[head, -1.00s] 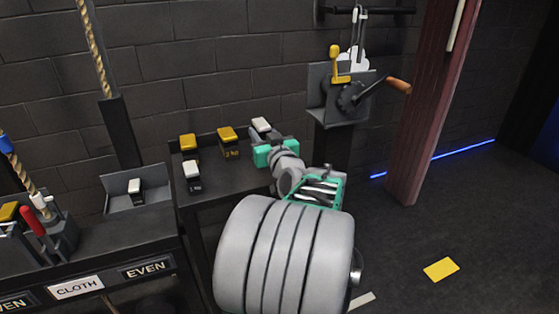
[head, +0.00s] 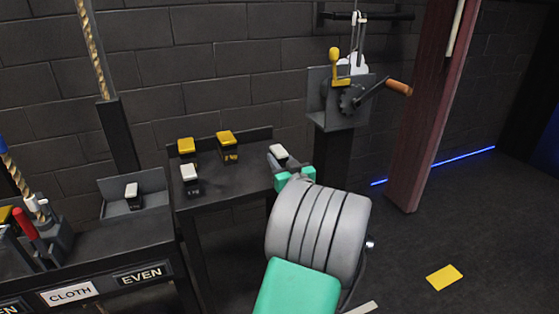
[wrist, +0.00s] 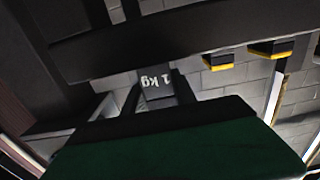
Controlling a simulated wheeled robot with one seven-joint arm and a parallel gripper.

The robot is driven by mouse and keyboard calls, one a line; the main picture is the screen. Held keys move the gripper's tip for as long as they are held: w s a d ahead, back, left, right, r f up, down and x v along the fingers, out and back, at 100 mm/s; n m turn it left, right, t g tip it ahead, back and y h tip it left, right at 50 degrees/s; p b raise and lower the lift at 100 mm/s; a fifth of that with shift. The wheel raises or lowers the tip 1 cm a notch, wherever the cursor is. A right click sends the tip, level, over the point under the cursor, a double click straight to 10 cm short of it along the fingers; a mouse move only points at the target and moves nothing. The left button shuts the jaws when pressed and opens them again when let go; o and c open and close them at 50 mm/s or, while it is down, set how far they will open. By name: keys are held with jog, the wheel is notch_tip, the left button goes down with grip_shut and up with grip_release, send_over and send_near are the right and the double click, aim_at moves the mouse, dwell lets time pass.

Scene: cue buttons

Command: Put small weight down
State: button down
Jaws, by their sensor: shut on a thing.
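A small weight with a white top (head: 279,153) is held by my gripper (head: 287,168), at the right end of the dark side table (head: 228,187). In the wrist view the weight (wrist: 156,82) shows a dark face with an upside-down "1 kg" label, between the two fingers. My gripper is shut on it. The fingers are mostly hidden in the head view by my teal hand and grey wrist. I cannot tell whether the weight's base touches the table. Another white-topped weight (head: 190,177) and two yellow-topped weights (head: 186,148) (head: 226,146) stand on the table's left and middle.
A crank box (head: 340,100) with an orange handle stands right of the table. A white-topped block (head: 132,194) sits in a tray at left, above "CLOTH" (head: 70,293) and "EVEN" (head: 142,273) labels. The table's front middle is bare. A red post (head: 425,120) stands at right.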

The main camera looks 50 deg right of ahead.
jog(key=c, duration=1)
grip_release()
jog(key=shift+r, duration=0.2)
jog(key=v, duration=1.2)
jog(key=shift+f, duration=0.2)
